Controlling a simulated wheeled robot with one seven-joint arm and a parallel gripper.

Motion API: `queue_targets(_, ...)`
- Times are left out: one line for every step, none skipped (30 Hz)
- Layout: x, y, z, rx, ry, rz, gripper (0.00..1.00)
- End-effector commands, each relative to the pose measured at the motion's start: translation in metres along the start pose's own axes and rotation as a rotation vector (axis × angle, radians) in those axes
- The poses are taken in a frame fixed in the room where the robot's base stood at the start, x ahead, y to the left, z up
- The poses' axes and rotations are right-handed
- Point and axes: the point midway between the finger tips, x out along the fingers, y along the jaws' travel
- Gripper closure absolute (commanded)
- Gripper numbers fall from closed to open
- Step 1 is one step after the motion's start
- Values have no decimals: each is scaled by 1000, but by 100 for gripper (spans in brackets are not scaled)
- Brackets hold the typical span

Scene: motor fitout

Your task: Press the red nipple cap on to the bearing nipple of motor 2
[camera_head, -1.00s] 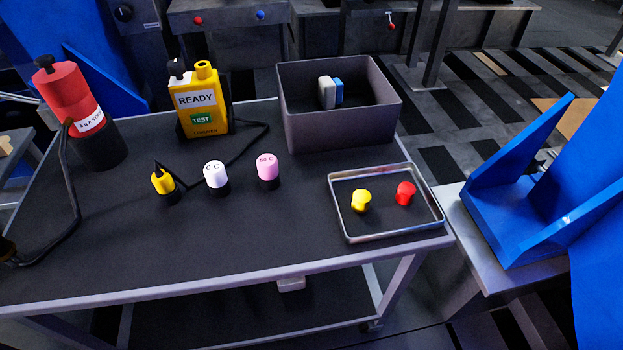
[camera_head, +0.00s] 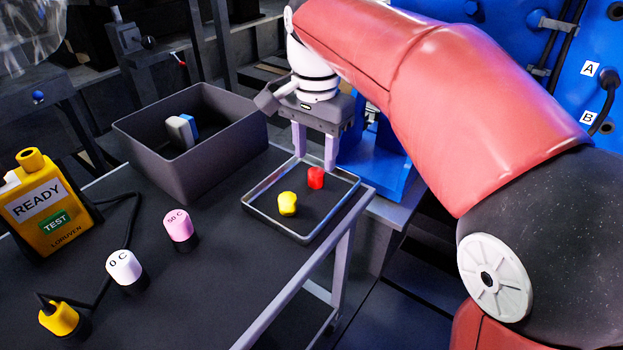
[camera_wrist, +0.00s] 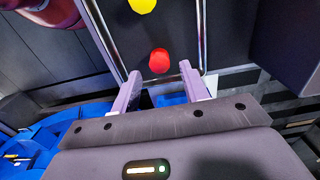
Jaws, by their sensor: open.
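The red nipple cap (camera_head: 316,177) stands in a shallow metal tray (camera_head: 272,234) on the cart, next to a yellow cap (camera_head: 287,203). My gripper (camera_head: 315,160) is open and empty, fingers pointing down, over the far edge of the tray, close to the red cap. In the wrist view the red cap (camera_wrist: 159,61) lies just beyond and roughly between the two fingertips (camera_wrist: 158,80), apart from them. The yellow cap (camera_wrist: 142,5) is cut by the top edge there. The motor's bearing nipple cannot be made out.
A grey bin (camera_head: 190,150) with a white and blue block stands left of the tray. A pink 50 C piece (camera_head: 179,226), a white 0 C piece (camera_head: 123,268) and a yellow READY tester (camera_head: 45,205) stand on the cart. A blue housing (camera_head: 560,60) marked A and B is behind my arm.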

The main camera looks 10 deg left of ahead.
Motion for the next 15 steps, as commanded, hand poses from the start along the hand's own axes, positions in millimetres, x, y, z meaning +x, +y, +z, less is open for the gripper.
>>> queue_targets(11,0,0,-1,-2,3,55)
queue_targets(16,0,-1,0,-2,3,55)
queue_targets(23,0,-2,-1,-1,3,55)
queue_targets(27,0,-2,-2,-1,3,55)
queue_targets(32,0,-1,-2,-2,3,55)
queue_targets(36,0,-1,-2,-1,3,55)
queue_targets(39,0,-2,-2,-1,2,55)
queue_targets(40,0,-2,-1,0,2,55)
queue_targets(41,0,-2,-1,0,1,55)
queue_targets(40,0,-2,-1,0,1,55)
queue_targets(40,0,-2,-1,0,1,55)
queue_targets(40,0,-2,-1,0,0,55)
queue_targets(40,0,-2,-1,0,0,55)
queue_targets(40,0,-2,-1,0,0,55)
queue_targets(40,0,-2,-1,0,0,58)
